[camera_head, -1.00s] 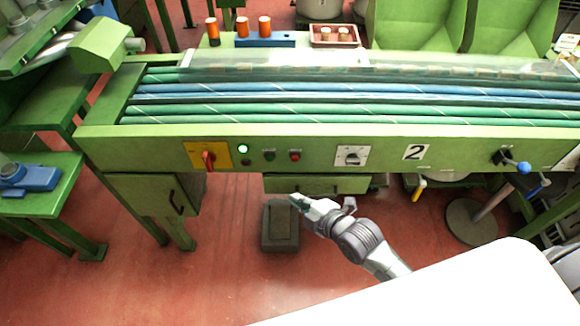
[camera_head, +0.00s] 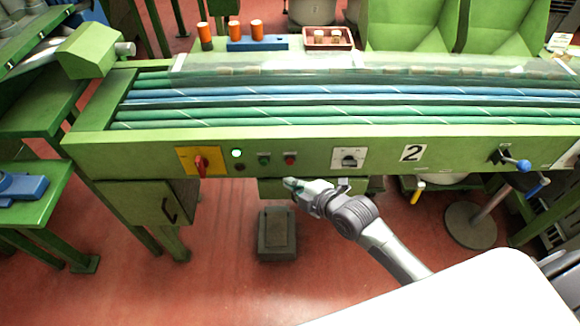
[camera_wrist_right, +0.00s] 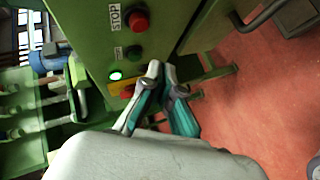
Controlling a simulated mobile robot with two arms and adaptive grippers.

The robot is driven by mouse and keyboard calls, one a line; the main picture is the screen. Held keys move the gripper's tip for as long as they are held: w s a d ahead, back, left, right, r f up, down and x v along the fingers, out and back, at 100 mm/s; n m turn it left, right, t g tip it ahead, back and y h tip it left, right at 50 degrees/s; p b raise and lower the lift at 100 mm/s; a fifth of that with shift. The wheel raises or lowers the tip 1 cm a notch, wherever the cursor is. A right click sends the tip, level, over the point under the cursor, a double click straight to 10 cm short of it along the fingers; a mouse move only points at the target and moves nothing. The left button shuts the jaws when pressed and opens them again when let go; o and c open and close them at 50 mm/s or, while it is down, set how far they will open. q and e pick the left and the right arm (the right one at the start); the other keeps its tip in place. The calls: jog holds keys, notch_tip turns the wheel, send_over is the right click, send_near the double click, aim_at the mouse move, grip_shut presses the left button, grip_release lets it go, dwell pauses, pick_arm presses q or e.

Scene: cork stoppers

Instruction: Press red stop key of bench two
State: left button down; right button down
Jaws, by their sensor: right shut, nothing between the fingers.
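The bench marked 2 (camera_head: 413,153) is a long green machine with a control panel along its front. The red stop key (camera_head: 290,159) is a small round button on that panel, right of a green key (camera_head: 264,160). In the right wrist view the red key (camera_wrist_right: 137,20) stands beside a STOP label (camera_wrist_right: 115,17), with the dark green key (camera_wrist_right: 134,52) below it. My right gripper (camera_head: 289,184) is shut and empty, just below and in front of the red key, apart from it. The right wrist view shows its fingertips (camera_wrist_right: 162,72) together. My left gripper is not in view.
A red rotary switch on a yellow plate (camera_head: 188,161) and a lit green lamp (camera_head: 237,153) sit left of the keys. A selector switch (camera_head: 349,158) sits to the right. A drawer (camera_head: 272,188) hangs below the panel, above a floor pedal (camera_head: 277,235).

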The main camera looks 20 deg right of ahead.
aim_at(279, 163)
jog(key=shift+w+d, duration=0.2)
jog(key=shift+w, duration=0.55)
jog(key=shift+w+d, duration=0.2)
jog(key=shift+w, duration=0.55)
dwell(0.3)
jog(key=shift+w+d, duration=0.15)
jog(key=shift+w, duration=0.25)
jog(key=shift+w+d, duration=0.1)
jog(key=shift+w, duration=0.35)
dwell(0.6)
jog(key=shift+s+r, duration=0.1)
jog(key=shift+s+a+p, duration=0.2)
jog(key=shift+s+p, duration=0.2)
jog(key=shift+s, duration=0.35)
